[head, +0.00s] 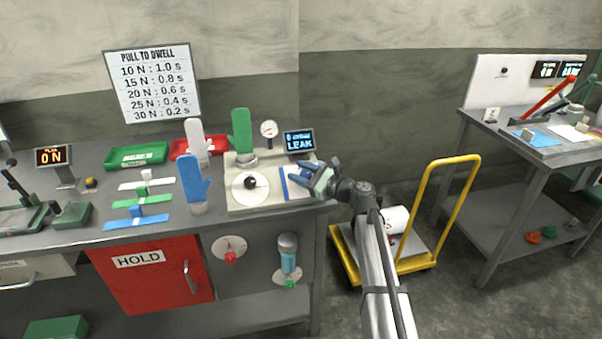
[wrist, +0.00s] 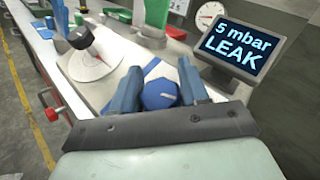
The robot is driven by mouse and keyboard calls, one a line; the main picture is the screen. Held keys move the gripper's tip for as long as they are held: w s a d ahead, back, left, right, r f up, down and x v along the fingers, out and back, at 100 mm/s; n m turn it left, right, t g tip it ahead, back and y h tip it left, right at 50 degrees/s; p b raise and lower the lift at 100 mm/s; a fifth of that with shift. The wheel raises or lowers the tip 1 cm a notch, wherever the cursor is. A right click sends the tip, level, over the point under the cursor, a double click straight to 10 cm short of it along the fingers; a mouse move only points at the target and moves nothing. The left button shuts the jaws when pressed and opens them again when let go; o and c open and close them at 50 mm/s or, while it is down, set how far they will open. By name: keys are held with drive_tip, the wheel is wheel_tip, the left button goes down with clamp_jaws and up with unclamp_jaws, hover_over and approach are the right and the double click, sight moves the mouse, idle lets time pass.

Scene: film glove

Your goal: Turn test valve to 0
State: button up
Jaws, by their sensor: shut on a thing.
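My gripper (head: 308,178) is at the right end of the pale test panel (head: 268,202). In the wrist view its two blue fingers (wrist: 158,92) stand on either side of a round blue knob (wrist: 158,96) and are shut on it. The knob's underside and markings are hidden. A black knob with a red mark (wrist: 80,38) sits on a white round dial (head: 240,192) to the left, apart from my gripper. I see no label naming either knob as the test valve. A display (wrist: 236,50) behind reads "5 mbar LEAK".
A green glove form (head: 241,128), a blue one (head: 193,176) and a white one (head: 196,138) stand near the panel. A gauge (head: 269,129) is behind it. A yellow cart (head: 440,205) stands right of the bench.

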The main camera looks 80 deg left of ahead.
drive_tip(key=shift+n+h, duration=0.3)
drive_tip(key=shift+n+g+h, duration=0.7)
drive_tip(key=shift+n+h, duration=0.3)
drive_tip(key=n+h, duration=0.5)
drive_tip(key=shift+s+d+f+g+h, duration=0.15)
drive_tip(key=shift+g+h, duration=0.15)
drive_tip(key=shift+g, duration=0.1)
drive_tip(key=n+h, duration=0.2)
drive_tip(key=h, duration=0.1)
drive_tip(key=n+t+h, duration=0.1)
drive_tip(key=shift+d+f+n+h, duration=0.2)
drive_tip(key=shift+d+n+h, duration=0.15)
drive_tip(key=shift+n+h, duration=0.05)
drive_tip(key=shift+d+f+n+t+h, duration=0.15)
drive_tip(key=shift+n+t+h, duration=0.25)
drive_tip(key=shift+n+h, duration=0.2)
drive_tip(key=shift+d+r+n+t+h, duration=0.15)
drive_tip(key=shift+n+t+h, duration=0.25)
drive_tip(key=shift+n+h, duration=0.2)
drive_tip(key=shift+f, duration=0.15)
drive_tip(key=o, duration=0.9)
drive_tip(key=shift+o, duration=0.2)
